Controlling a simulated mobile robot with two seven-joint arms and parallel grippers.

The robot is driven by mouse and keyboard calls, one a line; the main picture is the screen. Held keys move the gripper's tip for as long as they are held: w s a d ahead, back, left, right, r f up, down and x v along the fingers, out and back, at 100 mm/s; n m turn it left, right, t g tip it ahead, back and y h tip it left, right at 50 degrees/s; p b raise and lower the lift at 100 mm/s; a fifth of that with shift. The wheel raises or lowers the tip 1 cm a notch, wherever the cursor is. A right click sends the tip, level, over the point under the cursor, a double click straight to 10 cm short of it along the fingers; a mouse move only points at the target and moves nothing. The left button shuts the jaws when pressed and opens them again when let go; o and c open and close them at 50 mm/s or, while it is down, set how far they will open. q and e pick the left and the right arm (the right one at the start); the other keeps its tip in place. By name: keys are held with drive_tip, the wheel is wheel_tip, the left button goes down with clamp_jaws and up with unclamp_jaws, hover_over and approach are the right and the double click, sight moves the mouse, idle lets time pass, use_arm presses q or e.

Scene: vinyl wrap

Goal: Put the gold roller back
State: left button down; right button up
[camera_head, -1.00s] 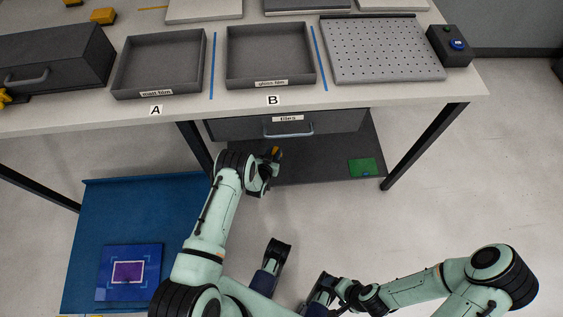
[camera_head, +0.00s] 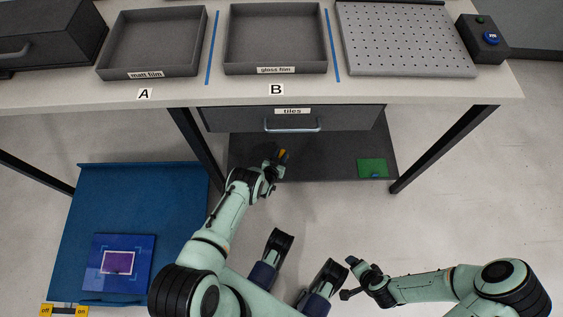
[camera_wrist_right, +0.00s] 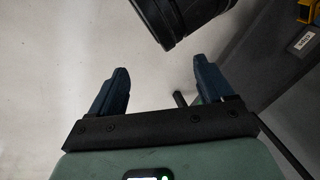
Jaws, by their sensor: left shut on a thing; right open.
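A small gold thing, seemingly the gold roller (camera_head: 282,154), shows at the tip of my left gripper (camera_head: 279,157). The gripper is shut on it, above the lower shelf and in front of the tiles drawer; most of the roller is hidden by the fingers. A yellow thing (camera_wrist_right: 307,11) at the top right corner of the right wrist view may be the same roller, but I cannot tell. My right gripper (camera_head: 349,278) is open and empty, low over the floor; its two spread fingers (camera_wrist_right: 161,72) show in the right wrist view.
On the table stand the matt film tray (camera_head: 102,70), the gloss film tray (camera_head: 232,67), a perforated plate (camera_head: 400,40) and a button box (camera_head: 484,38). The tiles drawer (camera_head: 350,118) is shut. A green item (camera_head: 372,167) lies on the lower shelf (camera_head: 335,165). A blue platform (camera_head: 140,190) is at left.

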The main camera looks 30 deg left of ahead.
use_arm(q)
drive_tip(key=shift+f, duration=0.3)
wheel_tip(320, 180, down, 2)
drive_tip(key=shift+f+b, duration=0.2)
drive_tip(key=shift+b, duration=0.55)
drive_tip(key=shift+f+b, duration=0.3)
drive_tip(key=shift+f, duration=0.5)
use_arm(e)
drive_tip(key=f, duration=0.1)
drive_tip(key=d+f, duration=0.1)
drive_tip(key=f, duration=0.1)
drive_tip(key=shift+s+d+f, duration=0.2)
drive_tip(key=shift+s+f, duration=0.1)
